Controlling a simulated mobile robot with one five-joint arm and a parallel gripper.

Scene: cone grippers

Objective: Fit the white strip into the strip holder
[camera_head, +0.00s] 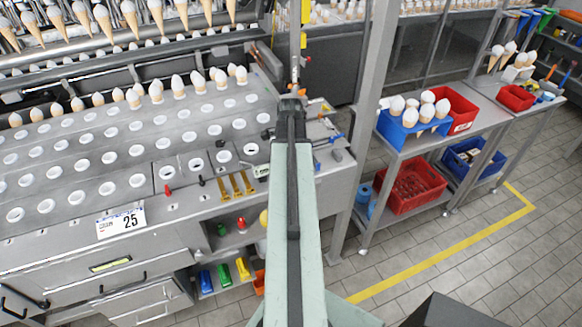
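My arm reaches up the middle of the head view, and my gripper (292,98) is at its far end, beside the right end of the cone machine. The gripper is small and dark here, and I cannot tell whether its fingers are open or hold anything. A white label strip marked 25 (121,222) lies on the machine's front face at the left, well apart from my gripper. I cannot tell whether it is the task's white strip. I cannot make out a strip holder for certain; my arm hides part of the machine's right end.
The cone machine (75,250) has rows of round holes, with filled cones behind. Yellow pieces (237,185) lie on its front edge. A grey post (371,100) stands right of my arm. A shelf cart holds a blue crate (397,133) and red bins (409,187).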

